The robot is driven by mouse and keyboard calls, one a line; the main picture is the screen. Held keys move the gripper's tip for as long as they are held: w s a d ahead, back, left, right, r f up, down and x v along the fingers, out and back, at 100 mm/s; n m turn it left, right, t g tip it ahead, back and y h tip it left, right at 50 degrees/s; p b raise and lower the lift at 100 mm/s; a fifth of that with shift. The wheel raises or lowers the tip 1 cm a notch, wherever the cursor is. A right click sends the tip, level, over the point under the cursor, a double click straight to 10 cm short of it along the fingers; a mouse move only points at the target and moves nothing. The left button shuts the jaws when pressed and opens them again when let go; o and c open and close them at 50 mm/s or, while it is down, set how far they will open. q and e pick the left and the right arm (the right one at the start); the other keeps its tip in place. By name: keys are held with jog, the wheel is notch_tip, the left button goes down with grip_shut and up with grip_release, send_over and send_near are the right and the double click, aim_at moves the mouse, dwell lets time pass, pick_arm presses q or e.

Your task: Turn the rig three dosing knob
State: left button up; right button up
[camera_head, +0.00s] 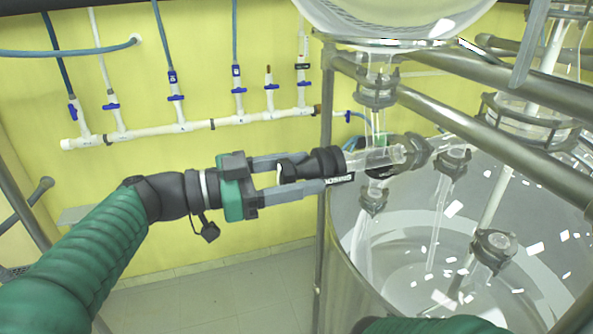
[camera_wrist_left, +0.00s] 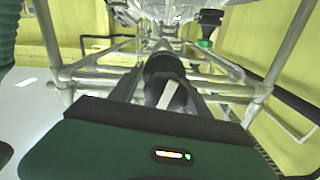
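The dosing knob (camera_head: 326,161) is black and sits at the end of a horizontal glass side arm on the glass rig. Its narrow rear part points back at my left gripper (camera_head: 318,173). The two grey fingers lie above and below that part, spread apart, with gaps of wall showing between them farther back. In the left wrist view the black knob (camera_wrist_left: 163,70) lies straight ahead between the fingers and bears a white stripe. Whether the fingers touch it I cannot tell. My right gripper is out of view. No label shows which rig this is.
Steel frame bars (camera_head: 445,115) cross close by on the right. A large clear vessel (camera_head: 340,265) stands below the glass tubes. A white pipe with blue valves (camera_head: 215,123) runs along the yellow wall. Open floor (camera_head: 220,295) lies below my left arm.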

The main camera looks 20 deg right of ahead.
pick_arm(q)
jog(key=shift+w+a, duration=0.1)
jog(key=shift+a, duration=0.2)
jog(key=shift+c, duration=1.1)
jog(key=shift+w+a, duration=0.25)
jog(key=shift+w, duration=0.05)
jog(key=shift+c, duration=1.2)
jog(key=shift+a+f, duration=0.1)
jog(key=shift+c, duration=2.5)
jog(key=shift+s, duration=0.1)
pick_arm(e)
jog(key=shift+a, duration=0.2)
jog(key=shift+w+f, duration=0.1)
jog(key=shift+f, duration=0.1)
